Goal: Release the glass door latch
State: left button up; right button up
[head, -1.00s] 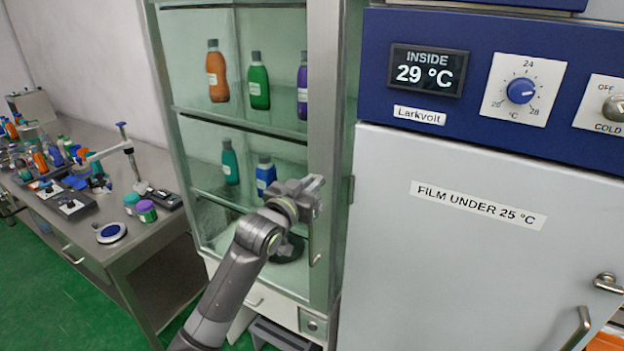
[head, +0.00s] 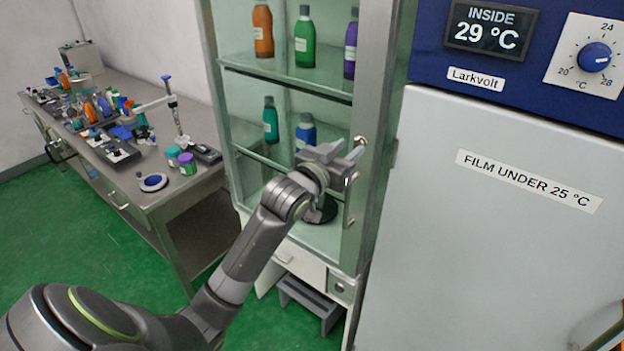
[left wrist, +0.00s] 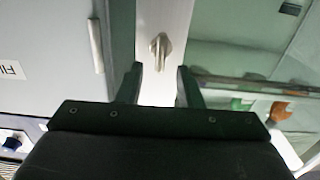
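The glass door (head: 300,110) belongs to a cabinet with a metal frame and looks closed. A small metal latch (left wrist: 159,48) with a tapered lever sits on the door's upright frame in the left wrist view. My left gripper (head: 345,160) is in front of that frame in the head view and hides part of it. In the left wrist view my left gripper (left wrist: 158,82) has its two dark fingers apart with nothing between them. The latch shows beyond the fingertips, roughly in line with the gap. A vertical door handle (head: 348,205) is just below the gripper. My right gripper is not in view.
A white fridge (head: 480,240) with a blue panel stands close on the right. Several bottles (head: 304,40) stand on shelves behind the glass. A grey bench (head: 150,195) with small lab items is at the left. A grey step (head: 310,300) is below the cabinet.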

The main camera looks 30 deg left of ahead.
pick_arm(q)
jog(key=s+a+b, duration=0.1)
jog(key=s+b, duration=0.1)
jog(key=s, duration=1.2)
jog(key=shift+s+a, duration=0.2)
jog(key=shift+s, duration=0.05)
